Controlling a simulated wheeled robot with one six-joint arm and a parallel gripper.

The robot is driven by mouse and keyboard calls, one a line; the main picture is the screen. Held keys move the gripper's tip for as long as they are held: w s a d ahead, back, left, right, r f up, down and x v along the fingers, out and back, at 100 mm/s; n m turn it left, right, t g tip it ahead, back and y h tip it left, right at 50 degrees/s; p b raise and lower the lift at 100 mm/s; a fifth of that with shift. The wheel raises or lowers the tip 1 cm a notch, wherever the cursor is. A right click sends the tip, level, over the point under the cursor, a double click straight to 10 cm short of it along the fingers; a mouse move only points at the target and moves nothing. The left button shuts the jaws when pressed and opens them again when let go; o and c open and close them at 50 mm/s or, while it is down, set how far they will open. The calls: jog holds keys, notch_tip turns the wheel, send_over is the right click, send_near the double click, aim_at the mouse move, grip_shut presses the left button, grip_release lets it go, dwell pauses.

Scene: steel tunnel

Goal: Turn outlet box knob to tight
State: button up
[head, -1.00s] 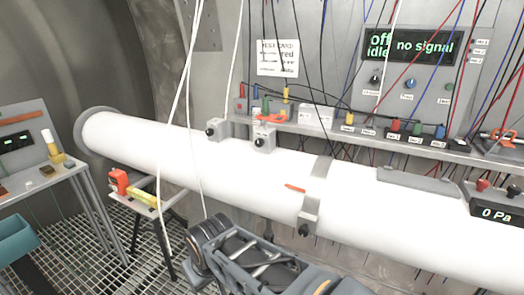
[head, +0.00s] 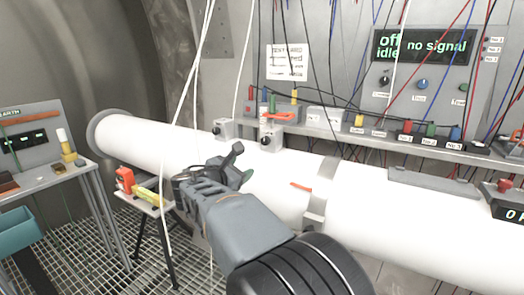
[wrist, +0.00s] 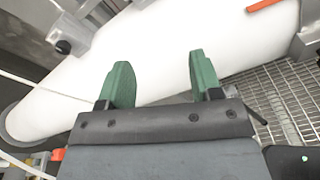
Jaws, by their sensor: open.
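Two small grey boxes with black knobs sit on the white pipe (head: 375,205): a left box (head: 226,126) and a right box (head: 272,131). I cannot tell which is the outlet box; no label on them is readable. The left knob (head: 217,131) and right knob (head: 265,141) face the front. My gripper (wrist: 160,62) is open and empty, its green fingers spread over the pipe. In the head view it is in front of the pipe, below the boxes and apart from both knobs. In the wrist view one black knob (wrist: 63,46) shows at upper left, outside the fingers.
A metal strap (head: 325,188) rings the pipe, with an orange mark (head: 301,187) beside it. A shelf with coloured terminals (head: 430,131) runs behind the pipe. White cables (head: 168,150) hang left of my arm. A small stand (head: 150,203) holds orange and yellow items.

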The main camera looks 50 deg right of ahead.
aim_at(264, 142)
jog(key=w+d, duration=0.1)
jog(key=d, duration=0.4)
jog(key=w+d+r+n+h+p, duration=0.1)
jog(key=w+d, duration=0.1)
jog(key=d, duration=0.3)
jog(key=w+d+r+n, duration=0.1)
jog(key=d, duration=0.3)
jog(key=shift+w+d+r+h, duration=0.15)
jog(key=shift+w+d+h, duration=0.15)
jog(key=shift+w+d, duration=0.1)
jog(key=c, duration=0.9)
